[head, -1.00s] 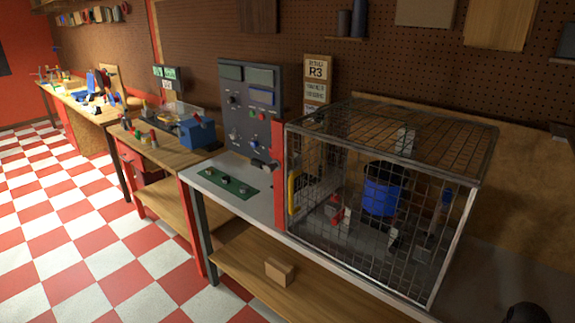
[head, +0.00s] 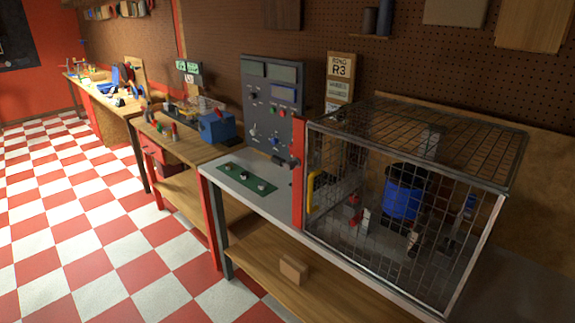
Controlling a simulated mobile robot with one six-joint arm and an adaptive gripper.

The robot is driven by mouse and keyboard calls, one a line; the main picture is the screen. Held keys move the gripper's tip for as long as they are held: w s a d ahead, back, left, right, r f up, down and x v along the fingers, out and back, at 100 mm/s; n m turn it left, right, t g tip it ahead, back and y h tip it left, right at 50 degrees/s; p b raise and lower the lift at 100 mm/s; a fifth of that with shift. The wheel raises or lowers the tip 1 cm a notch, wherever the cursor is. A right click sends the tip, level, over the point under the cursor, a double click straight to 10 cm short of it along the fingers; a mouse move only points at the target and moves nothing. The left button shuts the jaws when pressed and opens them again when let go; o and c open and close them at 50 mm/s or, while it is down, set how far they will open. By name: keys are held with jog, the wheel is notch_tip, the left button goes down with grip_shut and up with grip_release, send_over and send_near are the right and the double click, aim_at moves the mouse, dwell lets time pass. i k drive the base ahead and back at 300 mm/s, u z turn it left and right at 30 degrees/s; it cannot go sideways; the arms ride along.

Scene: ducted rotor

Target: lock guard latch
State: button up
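The guard is a wire mesh cage (head: 415,150) with a metal frame on the bench at the right. Its front mesh looks closed. A red post (head: 298,175) stands at its left front edge, with a yellow handle (head: 313,190) just right of it. A small dark piece (head: 282,160) juts out left of the post and may be the latch; its position is too small to tell. Inside the cage is a blue cylindrical rotor duct (head: 405,192), seen through the mesh. My gripper is not in view.
A grey control panel (head: 272,105) with knobs stands left of the cage, beside a sign marked R3 (head: 340,72). A green strip (head: 247,178) with small knobs lies on the bench. A wooden block (head: 294,269) sits on the lower shelf. The checkered floor at left is clear.

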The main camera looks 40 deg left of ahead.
aim_at(280, 162)
jog(key=z, duration=0.05)
jog(key=k, duration=1.3)
jog(key=u, duration=1.85)
jog(key=i, duration=1)
jog(key=z, duration=0.15)
